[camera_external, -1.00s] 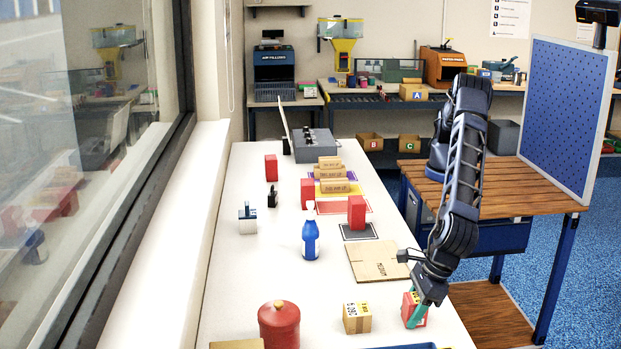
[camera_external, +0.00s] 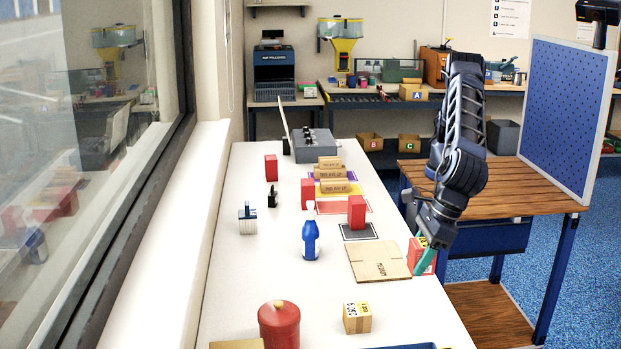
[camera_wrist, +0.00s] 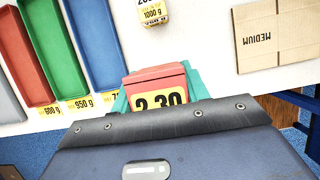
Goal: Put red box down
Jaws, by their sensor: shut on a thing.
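The red box (camera_external: 416,250) with a yellow label is in my gripper (camera_external: 424,262), at the right edge of the white table in the external view. My gripper's teal fingers are shut on it. In the wrist view the red box (camera_wrist: 158,88) shows its yellow label reading 2.30 between the teal fingers. It is held above the table's edge, beside the flat cardboard piece marked MEDIUM (camera_external: 378,262). The lower part of the box is partly hidden by the fingers.
A small carton (camera_external: 357,318), a red canister (camera_external: 279,325) and a blue bottle (camera_external: 310,240) stand on the white table (camera_external: 240,290). A red block (camera_external: 356,212) stands on a dark mat farther back. Red, green and blue trays (camera_wrist: 103,45) show in the wrist view.

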